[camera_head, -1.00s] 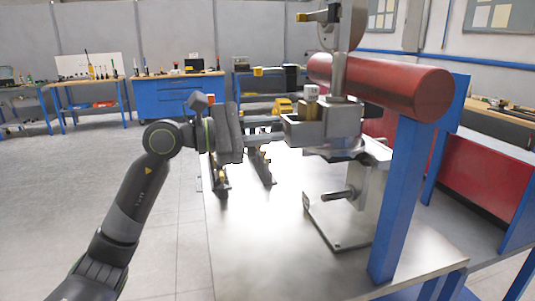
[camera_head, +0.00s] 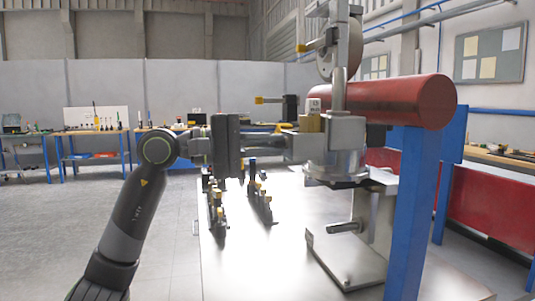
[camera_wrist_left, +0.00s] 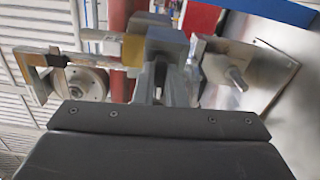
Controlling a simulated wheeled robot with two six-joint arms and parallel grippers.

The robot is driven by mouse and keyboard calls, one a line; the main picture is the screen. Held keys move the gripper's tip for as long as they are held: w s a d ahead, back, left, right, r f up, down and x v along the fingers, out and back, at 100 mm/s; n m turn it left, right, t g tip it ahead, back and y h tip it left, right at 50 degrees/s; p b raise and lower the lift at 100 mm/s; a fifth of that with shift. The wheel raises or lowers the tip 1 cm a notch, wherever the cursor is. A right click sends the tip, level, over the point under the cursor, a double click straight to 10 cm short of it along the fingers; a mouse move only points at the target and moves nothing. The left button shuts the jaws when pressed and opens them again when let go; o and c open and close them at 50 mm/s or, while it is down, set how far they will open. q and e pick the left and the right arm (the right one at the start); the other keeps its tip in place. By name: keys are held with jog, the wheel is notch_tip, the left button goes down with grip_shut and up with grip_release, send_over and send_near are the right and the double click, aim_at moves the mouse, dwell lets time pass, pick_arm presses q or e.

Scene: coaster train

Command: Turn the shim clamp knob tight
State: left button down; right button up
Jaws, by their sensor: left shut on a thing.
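My left gripper (camera_head: 293,147) reaches in from the left, level, at the side of a grey metal block (camera_head: 345,132) on the round-based fixture (camera_head: 338,165). Its fingers are shut on a small part at that block, which I take to be the shim clamp knob; the fingers hide it. In the left wrist view, the left gripper (camera_wrist_left: 168,75) points at the grey block (camera_wrist_left: 165,42), its two fingers close together. A tan block (camera_head: 310,122) sits beside the grey block. The knob's tightness cannot be seen. My right gripper is not in view.
A red cylinder (camera_head: 395,100) lies behind the fixture, with a blue post (camera_head: 408,210) at right. A wheel (camera_head: 328,62) stands above. A plate with a metal pin (camera_head: 345,228) and small clamps (camera_head: 216,210) stand on the shiny table (camera_head: 250,275). The table's near left is bare.

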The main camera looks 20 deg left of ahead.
pick_arm(q)
jog(key=shift+m, duration=0.6)
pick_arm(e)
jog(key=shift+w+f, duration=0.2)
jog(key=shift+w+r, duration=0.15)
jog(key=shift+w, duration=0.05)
pick_arm(q)
jog(key=c, duration=1.5)
grip_release()
jog(key=shift+d, duration=0.1)
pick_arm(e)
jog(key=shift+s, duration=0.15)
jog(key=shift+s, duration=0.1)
